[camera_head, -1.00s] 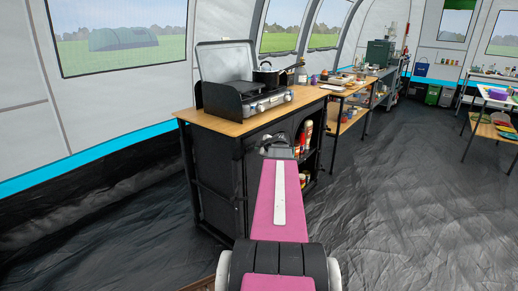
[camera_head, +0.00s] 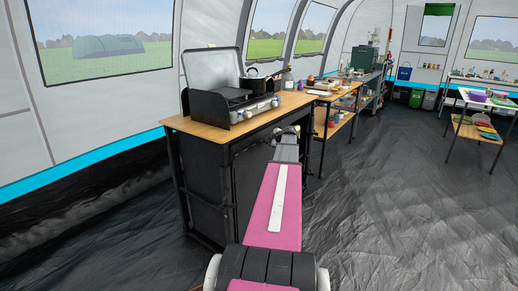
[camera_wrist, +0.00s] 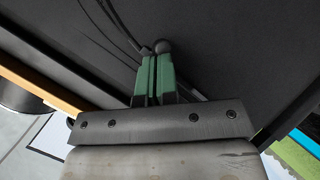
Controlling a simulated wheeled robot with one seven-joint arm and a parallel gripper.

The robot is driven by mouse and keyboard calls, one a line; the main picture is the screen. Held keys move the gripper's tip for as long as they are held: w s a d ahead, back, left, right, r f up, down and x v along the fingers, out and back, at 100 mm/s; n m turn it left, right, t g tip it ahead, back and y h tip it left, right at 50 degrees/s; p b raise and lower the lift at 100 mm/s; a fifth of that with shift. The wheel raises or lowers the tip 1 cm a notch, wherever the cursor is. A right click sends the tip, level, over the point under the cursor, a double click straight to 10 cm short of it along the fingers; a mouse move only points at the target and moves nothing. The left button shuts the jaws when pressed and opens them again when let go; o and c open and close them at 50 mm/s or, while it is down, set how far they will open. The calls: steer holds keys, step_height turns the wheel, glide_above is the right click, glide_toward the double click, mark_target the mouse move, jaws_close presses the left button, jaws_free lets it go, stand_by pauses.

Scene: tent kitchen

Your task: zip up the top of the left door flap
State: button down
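My gripper (camera_head: 291,130) is at the far end of my magenta arm, in front of the right side of the black kitchen stand in the head view. In the wrist view its two green fingers (camera_wrist: 155,76) lie side by side with only a thin dark line between them, so it looks shut with nothing clearly held. A dark round knob and thin dark rods show just past the fingertips; I cannot tell whether they touch. No door flap or zip can be made out in either view.
The kitchen stand (camera_head: 205,185) has a wooden top with a stove (camera_head: 235,105) and a black pot (camera_head: 257,84). Behind it is a wooden table (camera_head: 340,98) with small items. Grey tent wall (camera_head: 90,115) with windows runs along the left. The dark floor (camera_head: 390,220) is clear at right.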

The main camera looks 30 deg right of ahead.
steer(key=w+d, duration=0.4)
steer(key=d, duration=0.8)
steer(key=shift+w, duration=0.4)
steer(key=shift+a, duration=0.1)
